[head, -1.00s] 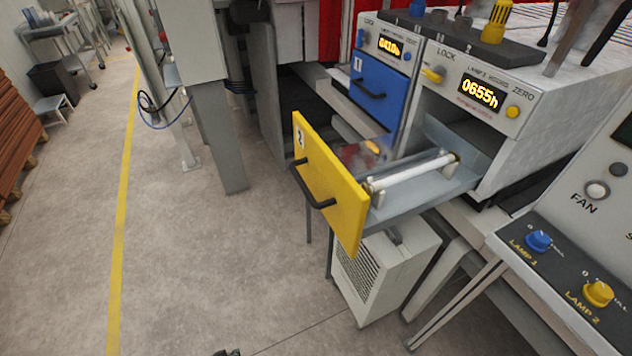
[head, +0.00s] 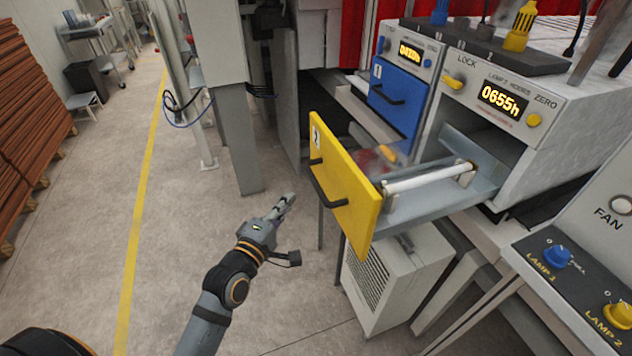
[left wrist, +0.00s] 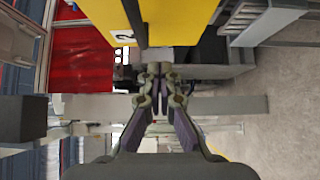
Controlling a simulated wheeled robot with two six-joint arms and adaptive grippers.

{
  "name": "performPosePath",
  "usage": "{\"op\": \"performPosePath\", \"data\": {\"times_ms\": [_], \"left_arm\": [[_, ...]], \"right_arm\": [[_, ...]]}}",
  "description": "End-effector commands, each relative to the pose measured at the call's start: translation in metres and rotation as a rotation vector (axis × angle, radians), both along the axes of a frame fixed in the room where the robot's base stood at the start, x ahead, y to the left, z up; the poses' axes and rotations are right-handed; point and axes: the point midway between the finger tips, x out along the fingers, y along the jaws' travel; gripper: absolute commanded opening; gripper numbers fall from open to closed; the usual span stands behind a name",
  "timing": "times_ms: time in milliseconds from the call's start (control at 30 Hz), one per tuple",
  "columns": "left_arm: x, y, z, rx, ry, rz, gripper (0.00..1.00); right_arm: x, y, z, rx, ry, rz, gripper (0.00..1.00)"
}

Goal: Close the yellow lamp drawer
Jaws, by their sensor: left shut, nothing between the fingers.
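The yellow lamp drawer (head: 343,190) stands pulled out of its housing, with a black handle (head: 325,186) on its yellow front and a white lamp tube (head: 428,175) inside. My left gripper (head: 287,203) is shut and empty. In the head view it shows to the left of the drawer front, apart from it. In the left wrist view the shut fingers (left wrist: 160,70) show at the middle, and part of the yellow drawer front (left wrist: 178,22) shows above them. My right gripper is not in view.
The blue drawer (head: 396,98) beside it is shut. A light grey box unit (head: 385,285) stands beneath the yellow drawer. A control panel with lamp knobs (head: 558,257) is at the right. Open floor (head: 190,240) lies to the left.

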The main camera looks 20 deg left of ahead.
Motion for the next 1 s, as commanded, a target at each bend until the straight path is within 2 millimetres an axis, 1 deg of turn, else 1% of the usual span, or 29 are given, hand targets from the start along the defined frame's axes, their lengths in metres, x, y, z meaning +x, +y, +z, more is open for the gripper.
{"op": "performPosePath", "data": {"times_ms": [33,100,333,433,600,733,1000], "left_arm": [[0.012,-0.001,0.000,-0.004,-0.003,0.003,0.00],[0.028,-0.004,0.002,-0.003,-0.004,0.001,0.00],[0.075,-0.013,0.002,-0.002,0.000,0.000,0.00],[0.082,-0.028,0.001,-0.006,0.001,0.001,0.00],[0.092,-0.041,0.000,-0.001,0.001,0.000,0.00],[0.093,-0.044,-0.001,0.002,0.002,0.000,0.00],[0.093,-0.043,-0.001,0.003,0.002,0.000,0.00]], "right_arm": [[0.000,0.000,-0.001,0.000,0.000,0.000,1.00],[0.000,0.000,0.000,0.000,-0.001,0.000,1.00],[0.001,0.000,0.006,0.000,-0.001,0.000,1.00],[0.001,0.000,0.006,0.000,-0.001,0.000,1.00],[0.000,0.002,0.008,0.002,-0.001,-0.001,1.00],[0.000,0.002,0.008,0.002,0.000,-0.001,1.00],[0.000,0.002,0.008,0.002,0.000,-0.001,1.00]]}}
